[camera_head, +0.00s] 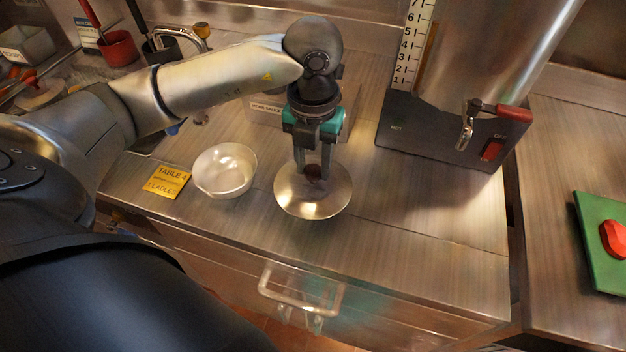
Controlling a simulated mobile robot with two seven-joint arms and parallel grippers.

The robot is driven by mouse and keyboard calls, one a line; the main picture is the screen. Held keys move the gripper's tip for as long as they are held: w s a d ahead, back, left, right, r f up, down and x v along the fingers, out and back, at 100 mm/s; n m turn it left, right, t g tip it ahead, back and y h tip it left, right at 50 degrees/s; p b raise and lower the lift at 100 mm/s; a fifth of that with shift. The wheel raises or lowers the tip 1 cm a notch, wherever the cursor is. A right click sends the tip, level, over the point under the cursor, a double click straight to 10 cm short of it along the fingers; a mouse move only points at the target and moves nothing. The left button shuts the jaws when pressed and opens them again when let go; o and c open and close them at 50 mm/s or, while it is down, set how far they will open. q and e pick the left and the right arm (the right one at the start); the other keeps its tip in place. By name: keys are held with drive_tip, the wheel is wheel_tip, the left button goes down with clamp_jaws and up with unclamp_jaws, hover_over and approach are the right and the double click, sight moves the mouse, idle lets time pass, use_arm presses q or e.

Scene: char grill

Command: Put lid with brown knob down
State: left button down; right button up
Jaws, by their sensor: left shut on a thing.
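A round shiny metal lid (314,202) with a small brown knob (313,172) is at the middle of the steel counter. My left gripper (313,168) points down from above, and its fingers are shut on the knob. The lid looks roughly level. I cannot tell whether it touches the counter or hangs just above it. My right gripper is not in view.
A white bowl (224,170) stands left of the lid, beside a yellow card (167,181). A large metal urn (480,50) on a dark base (420,130) stands to the right. The counter (420,230) right of the lid is clear. A green board (602,265) lies far right.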

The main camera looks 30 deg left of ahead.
sight(313, 182)
use_arm(q)
drive_tip(key=shift+f, duration=2.4)
drive_tip(key=shift+f+b, duration=0.1)
drive_tip(key=shift+b, duration=0.25)
drive_tip(key=c, duration=0.5)
unclamp_jaws()
wheel_tip(313, 182, up, 12)
drive_tip(key=shift+r+p, duration=0.15)
drive_tip(key=shift+p, duration=0.5)
